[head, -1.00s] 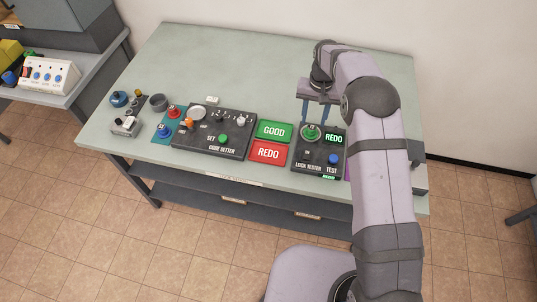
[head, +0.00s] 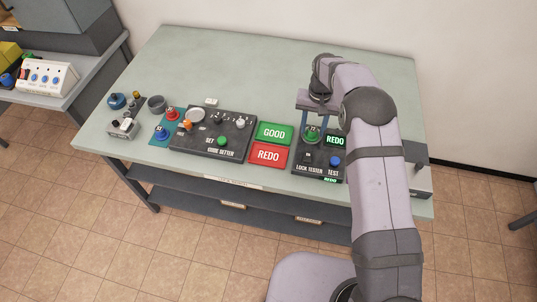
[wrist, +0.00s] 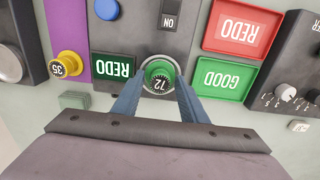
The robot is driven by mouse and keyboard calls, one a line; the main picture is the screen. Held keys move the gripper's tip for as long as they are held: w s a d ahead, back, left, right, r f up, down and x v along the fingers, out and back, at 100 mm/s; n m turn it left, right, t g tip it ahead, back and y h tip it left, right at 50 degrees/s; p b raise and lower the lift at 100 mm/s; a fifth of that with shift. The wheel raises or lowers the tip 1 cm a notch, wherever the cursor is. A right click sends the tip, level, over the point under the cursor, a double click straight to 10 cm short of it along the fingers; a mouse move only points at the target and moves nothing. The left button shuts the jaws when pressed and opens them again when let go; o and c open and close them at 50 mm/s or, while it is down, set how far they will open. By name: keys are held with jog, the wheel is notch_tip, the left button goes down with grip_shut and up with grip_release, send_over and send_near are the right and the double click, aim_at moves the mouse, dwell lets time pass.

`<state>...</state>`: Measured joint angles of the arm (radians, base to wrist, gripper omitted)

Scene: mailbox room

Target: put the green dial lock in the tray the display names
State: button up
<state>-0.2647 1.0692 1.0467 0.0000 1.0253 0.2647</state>
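The green dial lock (head: 312,134) sits in the round socket of the dark lock tester (head: 308,160); in the wrist view its dial (wrist: 159,80) reads about 72. The tester's display (head: 335,141) is lit and reads REDO; it also shows in the wrist view (wrist: 113,67). My gripper (head: 312,127) is low over the tester. In the wrist view its two blue fingers (wrist: 160,92) stand apart on either side of the lock, with no clear grip on it. The red REDO tray (head: 268,155) and green GOOD tray (head: 274,133) lie left of the tester, both empty.
The code setter (head: 213,134) with knobs is left of the trays. Blue and red locks sit on a teal mat (head: 157,141) beyond it. In the wrist view a yellow lock (wrist: 68,63) lies on a purple mat (wrist: 70,25) beside the tester. The table's back is clear.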

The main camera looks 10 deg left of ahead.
grip_shut()
jog(key=shift+r, duration=0.1)
jog(key=shift+r+p, duration=1.5)
jog(key=shift+r, duration=0.65)
jog(key=shift+a, duration=0.45)
jog(key=s+a, duration=0.9)
jog(key=shift+s+f, duration=0.15)
jog(key=shift+f, duration=0.25)
